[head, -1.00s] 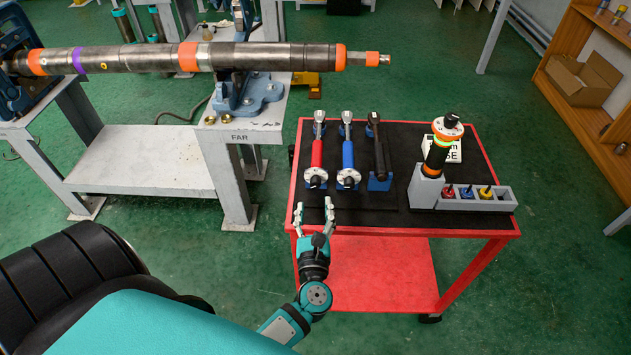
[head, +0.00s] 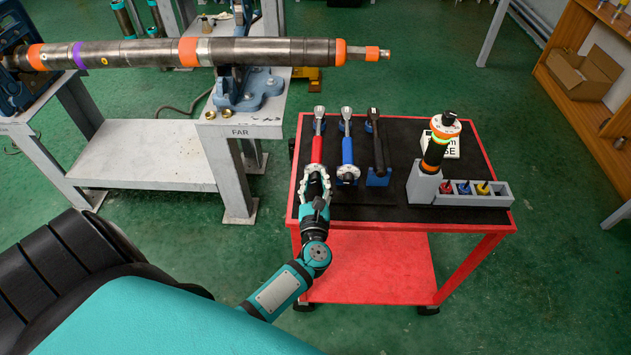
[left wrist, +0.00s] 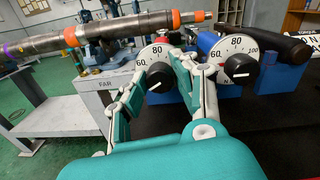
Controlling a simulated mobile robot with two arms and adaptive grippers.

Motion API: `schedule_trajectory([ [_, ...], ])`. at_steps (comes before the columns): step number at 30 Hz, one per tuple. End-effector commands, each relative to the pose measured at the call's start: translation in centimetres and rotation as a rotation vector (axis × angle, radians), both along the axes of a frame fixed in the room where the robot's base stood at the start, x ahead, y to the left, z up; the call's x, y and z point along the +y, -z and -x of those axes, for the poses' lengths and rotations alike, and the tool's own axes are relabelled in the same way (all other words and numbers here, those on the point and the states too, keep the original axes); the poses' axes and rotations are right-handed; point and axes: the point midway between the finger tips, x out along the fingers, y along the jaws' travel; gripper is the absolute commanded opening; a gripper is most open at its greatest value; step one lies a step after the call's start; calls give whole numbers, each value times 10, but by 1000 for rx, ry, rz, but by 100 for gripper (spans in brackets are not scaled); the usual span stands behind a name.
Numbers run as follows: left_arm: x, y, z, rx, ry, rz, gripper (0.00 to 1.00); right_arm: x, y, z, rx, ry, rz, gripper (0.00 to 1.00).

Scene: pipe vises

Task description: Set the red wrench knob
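The red wrench (head: 317,147) lies at the left of the black-topped cart, its handle end towards me. Its round white dial shows in the left wrist view (left wrist: 146,57) with the marks 60 and 80, and its black knob (left wrist: 160,80) is at the centre. My left gripper (head: 315,173) is at this dial end, with its two fingers spread to either side. In the left wrist view the fingers (left wrist: 173,68) reach up in front of the dial and partly cover it. They look open; contact with the knob is not clear. My right gripper is not in view.
A blue wrench (head: 347,150) with a similar dial and a black wrench (head: 377,145) lie just to the right. A grey holder (head: 460,192) with small coloured pieces and an orange-black device (head: 437,145) stand further right. A long pipe (head: 260,52) rests in vises at the left.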

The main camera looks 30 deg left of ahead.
Motion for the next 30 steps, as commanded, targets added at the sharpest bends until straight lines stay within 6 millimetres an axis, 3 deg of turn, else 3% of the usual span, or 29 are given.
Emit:
schedule_trajectory([
  [1,0,0,0,0,0,0,20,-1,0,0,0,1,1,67],
  [6,0,0,0,0,0,0,0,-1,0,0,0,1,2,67],
  [17,0,0,0,26,0,-42,0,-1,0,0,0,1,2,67],
  [30,0,0,0,201,-1,-326,0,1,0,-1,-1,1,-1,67],
])
